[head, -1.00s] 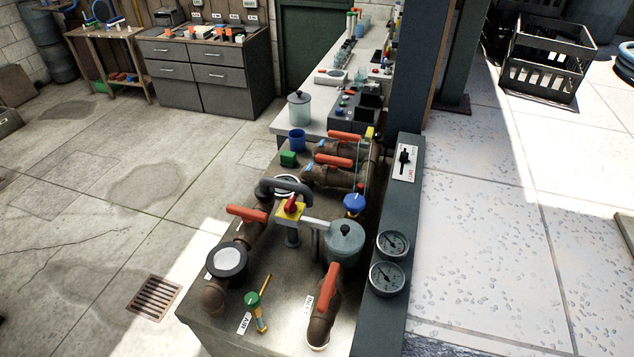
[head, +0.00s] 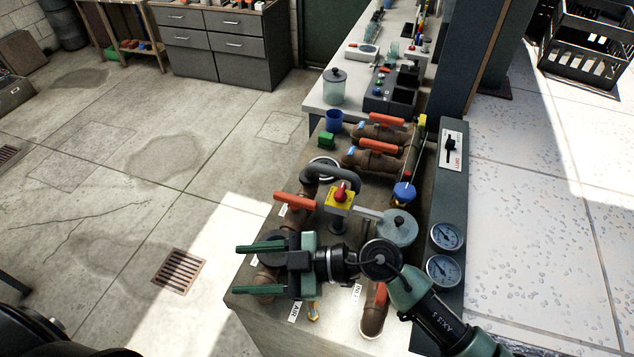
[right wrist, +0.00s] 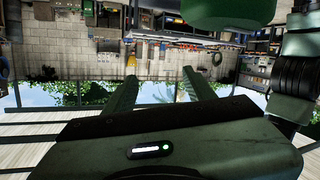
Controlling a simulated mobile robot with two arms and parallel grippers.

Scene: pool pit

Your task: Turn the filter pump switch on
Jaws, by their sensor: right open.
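A white switch plate (head: 452,152) with a black lever (head: 450,146) is on the grey rail at the right side of the pipe bench in the head view. Its lettering is too small to read surely, and the lever's setting is unclear. A yellow box with a red knob (head: 341,192) stands among the pipes. My right gripper (head: 237,270) is open and empty over the bench's near left part, its fingers pointing left, well apart from the switch plate. Its open fingers also show in the right wrist view (right wrist: 159,74). My left gripper is not in view.
Brown pipes with orange handles (head: 294,202) crowd the bench. Two gauges (head: 445,253) sit on the rail below the switch plate. A blue knob (head: 404,192) and a grey lidded pot (head: 398,230) stand nearby. Open tiled floor (head: 540,200) lies right of the rail.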

